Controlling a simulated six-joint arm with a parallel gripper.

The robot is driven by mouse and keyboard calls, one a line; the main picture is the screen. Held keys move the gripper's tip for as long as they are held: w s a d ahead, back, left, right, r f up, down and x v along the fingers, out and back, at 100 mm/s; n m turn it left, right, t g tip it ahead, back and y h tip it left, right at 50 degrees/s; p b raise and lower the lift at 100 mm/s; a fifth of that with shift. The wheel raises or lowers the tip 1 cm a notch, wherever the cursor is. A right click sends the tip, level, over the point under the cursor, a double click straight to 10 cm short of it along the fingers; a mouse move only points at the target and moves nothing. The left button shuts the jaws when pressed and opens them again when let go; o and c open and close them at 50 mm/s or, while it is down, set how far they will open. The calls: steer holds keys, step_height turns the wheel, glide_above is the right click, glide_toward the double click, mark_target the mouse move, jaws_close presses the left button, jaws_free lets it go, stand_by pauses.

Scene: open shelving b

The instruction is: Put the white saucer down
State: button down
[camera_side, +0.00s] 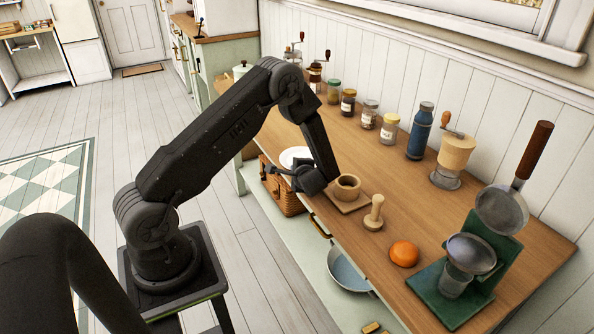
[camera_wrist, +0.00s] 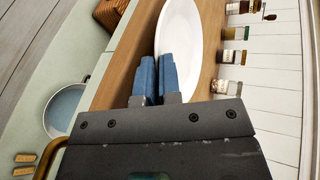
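The white saucer (camera_side: 297,157) is over the left part of the wooden counter in the side view, partly behind my gripper (camera_side: 277,171). In the wrist view the saucer (camera_wrist: 181,38) is a long white oval beyond the blue fingertips. My gripper (camera_wrist: 158,78) has its two fingers close together, with the saucer's near rim between them. The right finger covers part of the saucer's face. I cannot tell for sure whether the saucer's underside touches the counter.
A wooden cup (camera_side: 346,187) on a square board stands right of my gripper, with a wooden tamper (camera_side: 374,212) and an orange (camera_side: 404,253) nearer the front edge. Several jars (camera_side: 389,128) line the wall. A wicker basket (camera_side: 285,196) and blue bowl (camera_side: 349,272) are below.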

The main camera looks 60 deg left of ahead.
steer(key=shift+f, duration=0.35)
steer(key=shift+f, duration=0.65)
stand_by(0.3)
steer(key=c, duration=1.2)
jaws_free()
steer(key=shift+s, duration=0.1)
steer(key=shift+c, duration=0.2)
steer(key=w+r+v, duration=0.1)
steer(key=v, duration=1.3)
steer(key=s+d+r+n+t+h, duration=0.1)
steer(key=s+d+r+h, duration=0.5)
steer(key=r, duration=0.6)
steer(key=s+d+r+n+t+h, duration=0.1)
steer(key=s+d+r+n+h, duration=0.2)
steer(key=s+d+r+h, duration=0.3)
steer(key=s+d+r, duration=0.5)
steer(key=s+r, duration=0.1)
steer(key=s, duration=0.1)
steer(key=shift+n+t+h, duration=0.3)
steer(key=shift+n, duration=0.1)
